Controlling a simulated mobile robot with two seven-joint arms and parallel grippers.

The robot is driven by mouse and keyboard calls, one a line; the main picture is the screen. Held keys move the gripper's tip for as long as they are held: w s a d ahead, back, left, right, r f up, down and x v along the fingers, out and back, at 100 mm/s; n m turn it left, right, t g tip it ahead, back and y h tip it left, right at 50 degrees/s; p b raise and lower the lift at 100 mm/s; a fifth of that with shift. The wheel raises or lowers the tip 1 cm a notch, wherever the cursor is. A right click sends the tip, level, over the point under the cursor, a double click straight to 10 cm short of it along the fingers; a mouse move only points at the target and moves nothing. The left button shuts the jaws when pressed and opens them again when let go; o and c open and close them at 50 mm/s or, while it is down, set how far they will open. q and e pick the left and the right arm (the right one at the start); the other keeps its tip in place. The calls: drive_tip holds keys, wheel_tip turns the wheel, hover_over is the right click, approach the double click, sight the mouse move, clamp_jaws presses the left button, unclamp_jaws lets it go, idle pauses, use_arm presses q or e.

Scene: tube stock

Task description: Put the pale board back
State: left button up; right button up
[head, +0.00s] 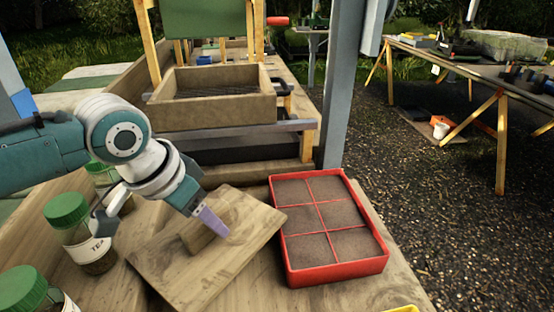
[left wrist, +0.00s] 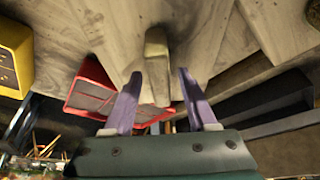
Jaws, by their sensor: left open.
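The pale board (head: 165,268) is a wooden square with a block handle (head: 200,236) on top. It lies on the wooden bench, left of a red tray (head: 335,272) with soil-filled compartments, its right corner close to the tray's left rim. I cannot tell whether they touch. My left gripper (head: 212,222) is at the handle, its purple fingers pointing down. In the left wrist view the fingers are apart (left wrist: 160,100), with the handle (left wrist: 156,50) showing between them and no clear grip on it. My right gripper is out of view.
Jars with green lids (head: 68,208) stand on the left of the bench. A wooden box (head: 210,116) stands behind the board, and a grey post (head: 345,90) rises behind the tray. A yellow thing (head: 402,309) shows at the front edge. Gravel lies to the right.

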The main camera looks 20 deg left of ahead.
use_arm(q)
drive_tip(key=shift+r, duration=0.35)
drive_tip(key=p+v, duration=0.3)
drive_tip(key=v, duration=0.8)
drive_tip(key=s+d+f, duration=0.3)
drive_tip(key=s+d, duration=0.5)
drive_tip(key=s, duration=0.8)
drive_tip(key=shift+s+a+r+n+g+y, duration=0.4)
drive_tip(key=shift+a+r, duration=0.05)
drive_tip(key=shift+a, duration=0.05)
drive_tip(key=shift+r, duration=0.1)
